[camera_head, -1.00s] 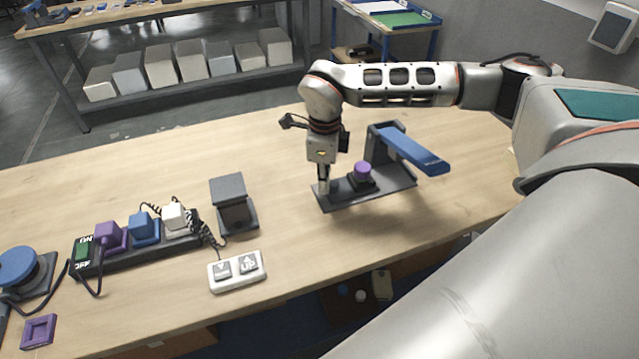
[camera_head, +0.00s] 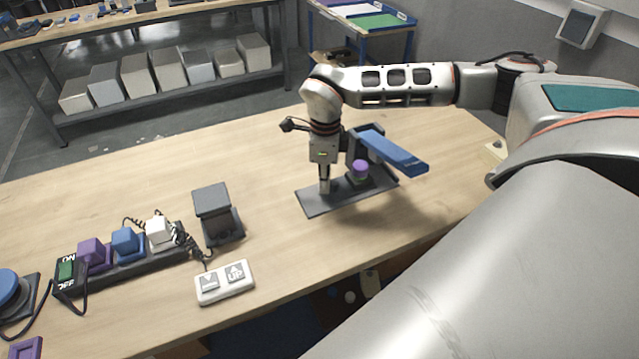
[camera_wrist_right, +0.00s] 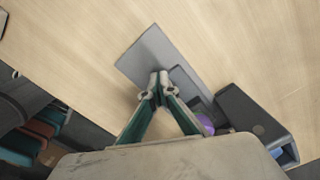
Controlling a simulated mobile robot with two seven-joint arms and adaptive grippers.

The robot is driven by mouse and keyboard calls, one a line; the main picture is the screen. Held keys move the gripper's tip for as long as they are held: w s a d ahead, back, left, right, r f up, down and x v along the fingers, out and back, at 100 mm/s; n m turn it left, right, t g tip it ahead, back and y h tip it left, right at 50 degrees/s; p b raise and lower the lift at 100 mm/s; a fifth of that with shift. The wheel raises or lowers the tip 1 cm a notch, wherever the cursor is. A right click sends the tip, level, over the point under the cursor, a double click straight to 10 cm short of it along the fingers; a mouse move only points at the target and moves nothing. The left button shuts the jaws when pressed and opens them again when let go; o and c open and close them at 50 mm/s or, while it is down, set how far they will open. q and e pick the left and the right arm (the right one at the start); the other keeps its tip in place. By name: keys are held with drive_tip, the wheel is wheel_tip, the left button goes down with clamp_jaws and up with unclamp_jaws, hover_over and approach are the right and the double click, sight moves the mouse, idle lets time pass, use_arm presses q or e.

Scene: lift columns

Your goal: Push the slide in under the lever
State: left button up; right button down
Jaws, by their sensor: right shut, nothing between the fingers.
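The slide is a dark block on a flat grey base plate (camera_head: 312,204), with a purple round piece (camera_head: 360,166) on top. The blue lever (camera_head: 395,153) slopes from a dark upright bracket over the right part of the plate. The purple piece is close beside the lever in the picture; whether it is under it I cannot tell. My right gripper (camera_head: 325,189) is shut and empty, pointing down low over the plate, left of the slide. In the right wrist view its closed tips (camera_wrist_right: 159,84) are at the dark slide block (camera_wrist_right: 186,86); the purple piece (camera_wrist_right: 205,124) is partly hidden.
A dark grey block on a stand (camera_head: 214,212) is left of the plate. A white up/down button box (camera_head: 224,282) lies near the front edge. A power strip with purple, blue and white plugs (camera_head: 130,262) is at left. The table between these and the plate is clear.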

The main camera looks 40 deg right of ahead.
sight(339, 188)
drive_tip(key=shift+s+d+p, duration=0.2)
drive_tip(key=shift+d, duration=0.55)
drive_tip(key=shift+s+d+p, duration=0.15)
drive_tip(key=shift+s+d, duration=0.05)
drive_tip(key=shift+d, duration=0.6)
drive_tip(key=shift+s+d+p, duration=0.2)
drive_tip(key=shift+d, duration=0.55)
drive_tip(key=shift+w+a, duration=0.1)
drive_tip(key=shift+a, duration=0.15)
drive_tip(key=shift+r, duration=0.1)
drive_tip(key=shift+r, duration=2.9)
